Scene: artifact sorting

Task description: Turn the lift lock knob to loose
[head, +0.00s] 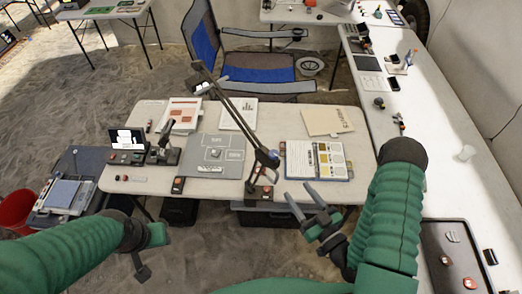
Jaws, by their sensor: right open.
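I cannot make out a lift lock knob for certain at this size. A black jointed arm (236,116) stands at the front edge of the table, its dark base (259,192) near the middle of that edge. A small dark stand (166,145) with a grey upper part is on the table's left side. My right gripper (303,200) is open and empty, in front of the table's edge and to the right of the jointed arm's base. My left gripper (146,253) is low at the left, in front of the table; its fingers do not show clearly.
The white table (270,120) holds a grey mat (215,155), a binder (318,160), papers and a small screen (127,138). A blue chair (255,70) stands behind it. A long side table (440,130) runs along the right, with a dark tray (450,240) near me.

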